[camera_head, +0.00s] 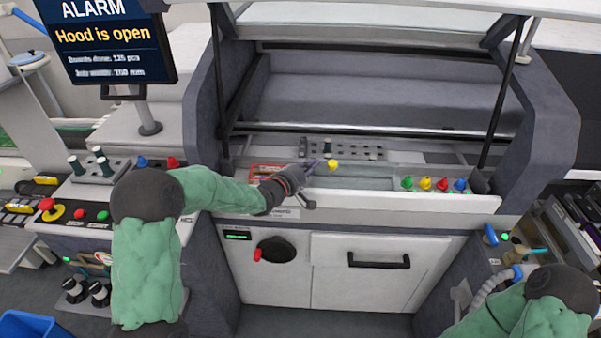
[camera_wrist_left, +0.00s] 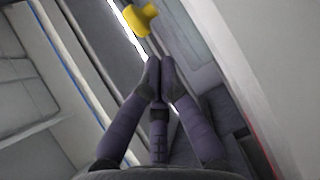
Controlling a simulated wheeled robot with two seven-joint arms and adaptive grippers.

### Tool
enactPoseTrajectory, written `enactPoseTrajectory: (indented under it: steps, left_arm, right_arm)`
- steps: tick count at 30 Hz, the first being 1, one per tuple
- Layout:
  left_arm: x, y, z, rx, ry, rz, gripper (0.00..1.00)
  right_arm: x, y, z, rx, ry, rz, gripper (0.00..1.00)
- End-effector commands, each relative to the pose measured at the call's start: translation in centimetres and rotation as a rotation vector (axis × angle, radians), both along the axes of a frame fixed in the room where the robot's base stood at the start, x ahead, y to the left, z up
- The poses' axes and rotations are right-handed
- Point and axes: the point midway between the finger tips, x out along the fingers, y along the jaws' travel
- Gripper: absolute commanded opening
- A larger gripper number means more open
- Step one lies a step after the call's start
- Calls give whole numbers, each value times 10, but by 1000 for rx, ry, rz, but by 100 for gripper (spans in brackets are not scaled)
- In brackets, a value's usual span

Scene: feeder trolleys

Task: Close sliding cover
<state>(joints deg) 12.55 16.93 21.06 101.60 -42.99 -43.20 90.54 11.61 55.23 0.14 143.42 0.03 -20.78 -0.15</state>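The sliding cover (camera_head: 365,183) looks like the flat grey panel lying in the long bed of the machine under the raised hood. My right gripper is out of view.
The raised hood (camera_head: 375,90) is open above the bed. Several coloured knobs (camera_head: 432,184) stand in the bed at the right. A drawer handle (camera_head: 378,261) and a red-tipped rotary handle (camera_head: 272,250) are on the front below. The alarm screen (camera_head: 110,40) reads "Hood is open".

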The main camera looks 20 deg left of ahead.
Motion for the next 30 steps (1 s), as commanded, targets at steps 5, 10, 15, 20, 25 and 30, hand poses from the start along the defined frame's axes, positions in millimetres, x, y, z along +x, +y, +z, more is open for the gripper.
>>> enactPoseTrajectory:
  steps: [5,10,15,20,25,30]
  left_arm:
    - [6,-12,-2,2,-2,0,0]
    - [7,-15,-2,1,-1,1,0]
    - [7,-15,-2,1,0,1,0]
    - [8,-17,-2,1,-1,0,0]
    - [11,-33,-3,1,-1,-3,0]
    - [19,-62,-3,1,0,-4,0]
  right_arm:
    - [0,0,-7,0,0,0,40]
    - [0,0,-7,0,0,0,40]
    - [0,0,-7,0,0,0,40]
    - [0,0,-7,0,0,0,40]
    - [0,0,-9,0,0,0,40]
    - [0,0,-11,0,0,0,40]
